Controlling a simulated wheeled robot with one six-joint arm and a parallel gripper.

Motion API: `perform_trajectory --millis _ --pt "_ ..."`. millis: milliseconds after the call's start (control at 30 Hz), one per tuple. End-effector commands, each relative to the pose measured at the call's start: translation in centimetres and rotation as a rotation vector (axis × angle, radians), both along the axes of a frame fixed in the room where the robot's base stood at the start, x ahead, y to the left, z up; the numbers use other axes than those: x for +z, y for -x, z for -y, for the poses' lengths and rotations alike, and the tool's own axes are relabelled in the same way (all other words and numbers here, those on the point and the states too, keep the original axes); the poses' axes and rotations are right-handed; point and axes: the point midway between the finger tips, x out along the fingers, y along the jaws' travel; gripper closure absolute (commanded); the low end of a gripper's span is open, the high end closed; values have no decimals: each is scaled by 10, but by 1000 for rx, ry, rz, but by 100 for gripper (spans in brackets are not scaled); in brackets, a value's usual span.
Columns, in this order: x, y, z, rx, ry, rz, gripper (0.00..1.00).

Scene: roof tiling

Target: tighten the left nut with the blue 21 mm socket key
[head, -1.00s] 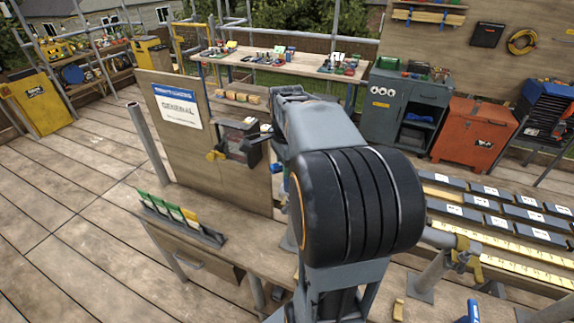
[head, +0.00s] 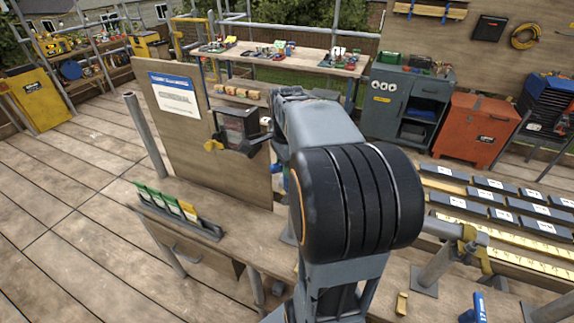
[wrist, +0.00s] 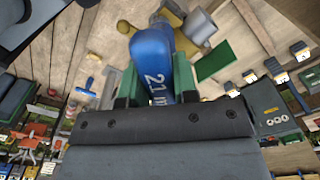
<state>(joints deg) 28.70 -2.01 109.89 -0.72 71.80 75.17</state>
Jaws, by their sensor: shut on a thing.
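The blue 21 mm socket key (wrist: 153,60) is in my gripper (wrist: 156,88), between green-padded fingers. Its "21 m" marking faces the wrist camera and its far end points toward the top of that view. Beyond it, close in the picture, are a grey tube (wrist: 198,24) and a brass-coloured fitting (wrist: 172,12); I cannot tell whether the key touches them. In the head view my arm hides the gripper and key. A yellow clamp (head: 470,243) sits on a grey tube at the right. I cannot make out the left nut in either view.
Dark tiles (head: 490,210) lie at the right. A blue labelled item (head: 478,308) stands at the lower right. The deck at the left is clear.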

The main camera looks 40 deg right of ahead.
Motion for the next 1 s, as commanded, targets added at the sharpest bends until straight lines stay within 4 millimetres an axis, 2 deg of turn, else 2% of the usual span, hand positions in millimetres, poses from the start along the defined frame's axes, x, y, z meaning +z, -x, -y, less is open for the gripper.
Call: perform_trajectory --millis 333,500,700,1000 --pt "-17 0 0 0 0 0 100" --pt "-13 -2 1 -288 -1 0 100" --pt "-14 -3 2 -533 0 0 100" --pt "-14 -4 3 -715 0 0 100"
